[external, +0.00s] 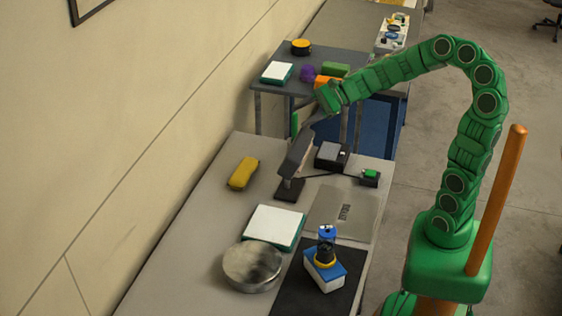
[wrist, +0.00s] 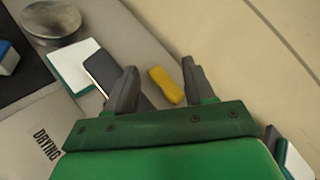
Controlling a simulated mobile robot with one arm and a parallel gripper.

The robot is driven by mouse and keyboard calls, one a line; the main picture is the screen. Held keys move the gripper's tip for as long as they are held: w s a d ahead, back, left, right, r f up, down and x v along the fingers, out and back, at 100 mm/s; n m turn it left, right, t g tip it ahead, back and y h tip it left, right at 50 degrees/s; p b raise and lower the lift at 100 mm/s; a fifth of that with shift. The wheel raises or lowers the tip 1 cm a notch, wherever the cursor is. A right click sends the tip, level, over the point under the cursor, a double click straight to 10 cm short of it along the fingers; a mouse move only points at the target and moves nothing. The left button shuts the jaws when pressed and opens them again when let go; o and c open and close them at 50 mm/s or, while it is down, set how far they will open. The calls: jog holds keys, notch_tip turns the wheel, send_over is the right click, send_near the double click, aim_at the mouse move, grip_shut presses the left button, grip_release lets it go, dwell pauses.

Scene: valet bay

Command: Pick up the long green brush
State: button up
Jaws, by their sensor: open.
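A green block-like item (external: 336,69), which looks like the long green brush, lies on the far grey table. An orange item lies just in front of it. Its bristles cannot be made out, and I cannot find it in the wrist view. My gripper (wrist: 158,66) is open and empty, with its two dark fingers apart. In the external view my green wrist hangs in front of the far table, nearer the camera than the green item, and the fingers are hard to separate from the dark stand below.
A yellow block (external: 243,173) lies on the near bench; it shows beyond my fingers in the wrist view (wrist: 166,85). A dark stand (external: 297,155) rises from this bench. A purple item (external: 307,73) and an orange item (external: 325,82) crowd the green one. A round tin (external: 252,268) stands in front.

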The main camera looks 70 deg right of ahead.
jog(key=w+d+f+m+t+h, duration=0.25)
jog(key=d+m, duration=0.45)
jog(key=d, duration=0.4)
jog(key=m+h, duration=0.3)
jog(key=m, duration=0.2)
send_near(296, 119)
jog(key=w+r, duration=0.4)
jog(key=r, duration=0.1)
notch_tip(296, 119, down, 8)
jog(key=shift+w, duration=0.15)
jog(key=shift+r+x, duration=0.2)
jog(key=shift+x, duration=3.75)
jog(key=shift+d, duration=0.1)
